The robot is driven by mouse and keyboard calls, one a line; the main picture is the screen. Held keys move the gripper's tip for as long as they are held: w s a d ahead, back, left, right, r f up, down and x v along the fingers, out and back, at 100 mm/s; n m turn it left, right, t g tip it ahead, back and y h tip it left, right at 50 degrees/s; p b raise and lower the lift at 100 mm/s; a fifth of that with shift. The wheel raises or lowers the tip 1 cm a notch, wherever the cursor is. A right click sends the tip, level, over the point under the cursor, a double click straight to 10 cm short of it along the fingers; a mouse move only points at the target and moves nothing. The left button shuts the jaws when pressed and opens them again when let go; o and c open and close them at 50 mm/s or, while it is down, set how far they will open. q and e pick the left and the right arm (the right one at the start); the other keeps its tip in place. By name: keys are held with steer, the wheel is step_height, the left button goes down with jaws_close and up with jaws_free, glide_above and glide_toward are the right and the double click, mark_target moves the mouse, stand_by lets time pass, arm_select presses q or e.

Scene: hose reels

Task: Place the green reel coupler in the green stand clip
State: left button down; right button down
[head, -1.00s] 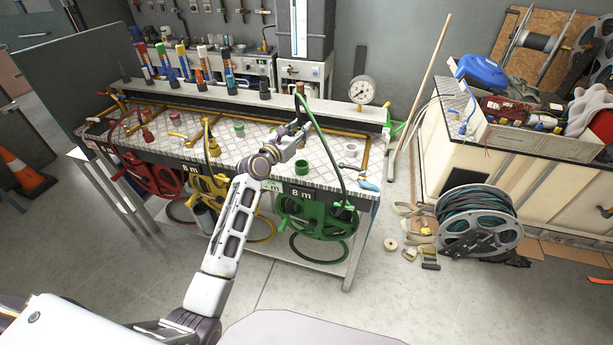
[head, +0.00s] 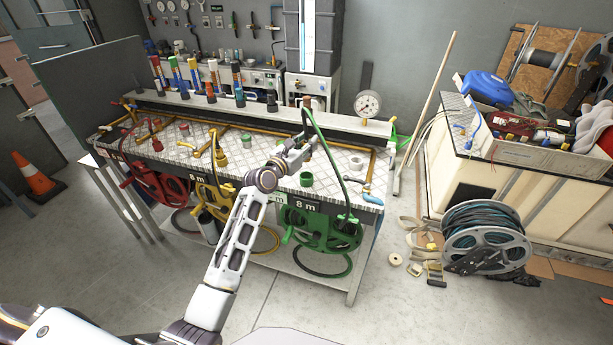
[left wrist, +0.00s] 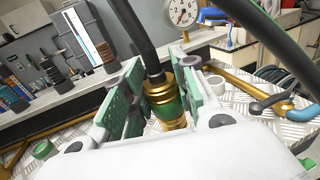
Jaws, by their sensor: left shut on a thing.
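My left gripper (head: 303,146) is above the right part of the bench in the head view. In the left wrist view its green-padded fingers (left wrist: 158,98) are on either side of the brass coupler with a green band (left wrist: 165,98), and shut on it. A dark hose runs up from the coupler. In the head view a green hose (head: 328,150) arches from the green reel (head: 320,230) up to the gripper. A green cup-like ring (head: 306,179) sits on the bench near its front edge. I cannot tell which part is the green stand clip. My right gripper is out of view.
A red reel (head: 155,180) and a yellow reel (head: 215,200) hang left of the green one. Brass pipes (head: 265,132) run along the checkered bench top. A gauge (head: 367,104) stands behind.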

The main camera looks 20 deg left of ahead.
arm_select(q)
step_height(320, 180, down, 4)
steer(key=shift+f+b, duration=0.15)
steer(key=shift+b, duration=0.2)
steer(key=shift+f, duration=0.75)
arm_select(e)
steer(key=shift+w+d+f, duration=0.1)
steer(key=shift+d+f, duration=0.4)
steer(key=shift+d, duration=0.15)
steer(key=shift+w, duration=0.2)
arm_select(q)
steer(key=shift+f, duration=0.2)
step_height(320, 180, down, 2)
steer(key=shift+f+b, duration=0.15)
steer(key=shift+b, duration=0.3)
steer(key=shift+f, duration=0.5)
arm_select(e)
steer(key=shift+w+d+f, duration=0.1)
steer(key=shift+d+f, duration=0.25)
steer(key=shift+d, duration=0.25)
